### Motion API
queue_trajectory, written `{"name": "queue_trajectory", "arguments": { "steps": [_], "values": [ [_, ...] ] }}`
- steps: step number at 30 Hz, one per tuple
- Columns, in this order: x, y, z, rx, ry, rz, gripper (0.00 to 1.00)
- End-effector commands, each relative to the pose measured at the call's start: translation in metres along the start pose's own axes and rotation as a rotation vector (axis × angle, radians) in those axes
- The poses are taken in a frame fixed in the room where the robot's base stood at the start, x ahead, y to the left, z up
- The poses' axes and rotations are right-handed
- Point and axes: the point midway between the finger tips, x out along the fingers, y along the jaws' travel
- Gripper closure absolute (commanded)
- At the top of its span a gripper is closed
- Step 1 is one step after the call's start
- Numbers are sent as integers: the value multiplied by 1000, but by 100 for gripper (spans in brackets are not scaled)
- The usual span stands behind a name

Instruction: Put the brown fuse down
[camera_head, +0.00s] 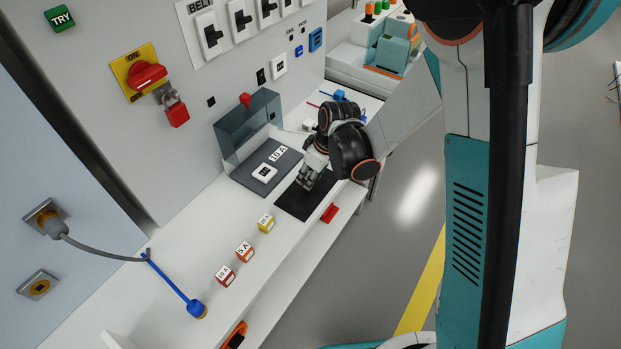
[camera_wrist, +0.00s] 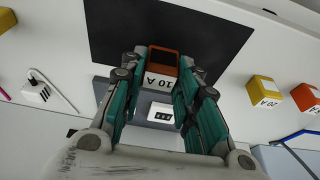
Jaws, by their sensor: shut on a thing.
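The brown fuse (camera_wrist: 163,62) is between the fingers of my gripper (camera_wrist: 160,80) in the wrist view. Its top is brown-orange with a dark centre, and its white face reads 10 A. My gripper is shut on it. In the head view my gripper (camera_head: 305,184) is low over the black mat (camera_head: 296,207) on the white counter. The black mat (camera_wrist: 220,45) also shows beyond the fuse in the wrist view. In the head view I cannot make out the fuse or whether it touches the mat.
A grey panel (camera_head: 243,178) with a white socket (camera_head: 264,173) lies beside the mat, near a raised transparent cover (camera_head: 233,130). Yellow (camera_head: 266,223), orange (camera_head: 244,252) and red (camera_head: 225,276) fuses stand on the counter. A red piece (camera_head: 329,213) sits at the front edge.

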Motion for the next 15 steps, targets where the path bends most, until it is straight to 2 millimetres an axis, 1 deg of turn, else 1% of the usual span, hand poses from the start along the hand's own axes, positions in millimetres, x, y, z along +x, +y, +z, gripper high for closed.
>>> {"name": "queue_trajectory", "arguments": {
  "steps": [1,2,9,15],
  "values": [
    [7,0,2,0,0,0,99],
    [8,0,3,0,0,0,99],
    [6,0,2,0,0,0,99],
    [12,0,4,0,0,0,99]
  ]
}}
